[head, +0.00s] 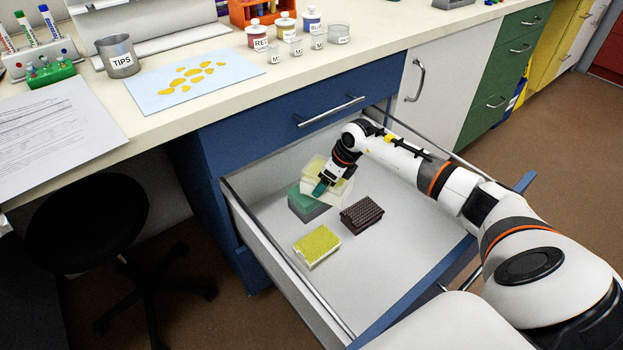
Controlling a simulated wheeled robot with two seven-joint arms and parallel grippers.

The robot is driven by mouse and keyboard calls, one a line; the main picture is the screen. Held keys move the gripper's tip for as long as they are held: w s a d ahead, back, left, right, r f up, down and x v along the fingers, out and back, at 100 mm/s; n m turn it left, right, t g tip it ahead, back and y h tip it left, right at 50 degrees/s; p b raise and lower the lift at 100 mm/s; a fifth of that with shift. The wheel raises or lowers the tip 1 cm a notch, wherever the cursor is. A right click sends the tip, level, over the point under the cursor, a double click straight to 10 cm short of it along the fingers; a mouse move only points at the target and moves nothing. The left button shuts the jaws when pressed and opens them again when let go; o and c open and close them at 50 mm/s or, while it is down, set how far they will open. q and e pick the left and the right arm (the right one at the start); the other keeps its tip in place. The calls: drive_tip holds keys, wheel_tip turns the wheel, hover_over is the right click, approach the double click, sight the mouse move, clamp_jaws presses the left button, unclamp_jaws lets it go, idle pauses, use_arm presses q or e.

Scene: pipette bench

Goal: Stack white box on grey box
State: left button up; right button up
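The grey box (309,209), with a green upper part, sits in the open drawer toward its back left. The white box (341,191), pale cream, is at the upper right of the grey box and overlaps it in the picture. My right gripper (321,188) comes in from the right and reaches down over the white box, with its fingers at the box and seemingly closed on it. The gripper hides part of the white box, and I cannot tell whether the white box touches the grey one. My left gripper is out of view.
In the drawer (400,262), a dark brown rack (361,214) and a yellow-topped box (317,245) lie close in front of the grey box. The drawer's front right floor is clear. The bench above holds a TIPS cup (118,56) and several jars. A black stool (88,222) stands left.

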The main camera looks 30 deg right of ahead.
drive_tip(key=w, duration=0.1)
drive_tip(key=w+a, duration=0.1)
drive_tip(key=w, duration=0.1)
drive_tip(key=w+a, duration=0.1)
drive_tip(key=shift+w+a+b, duration=0.15)
drive_tip(key=shift+b, duration=0.15)
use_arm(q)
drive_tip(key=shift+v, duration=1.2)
use_arm(e)
drive_tip(key=shift+f, duration=0.7)
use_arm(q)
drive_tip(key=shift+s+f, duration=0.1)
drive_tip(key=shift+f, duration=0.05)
use_arm(e)
drive_tip(key=shift+f, duration=0.1)
drive_tip(key=o, duration=1)
drive_tip(key=shift+o, duration=0.2)
drive_tip(key=shift+s+d+r, duration=0.2)
drive_tip(key=shift+r, duration=0.2)
drive_tip(key=p+v, duration=0.2)
drive_tip(key=v, duration=0.9)
drive_tip(key=shift+a, duration=0.1)
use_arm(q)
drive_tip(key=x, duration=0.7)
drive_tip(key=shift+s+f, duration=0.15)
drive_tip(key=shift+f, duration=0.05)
use_arm(e)
drive_tip(key=shift+s+r, duration=0.1)
drive_tip(key=shift+r, duration=0.1)
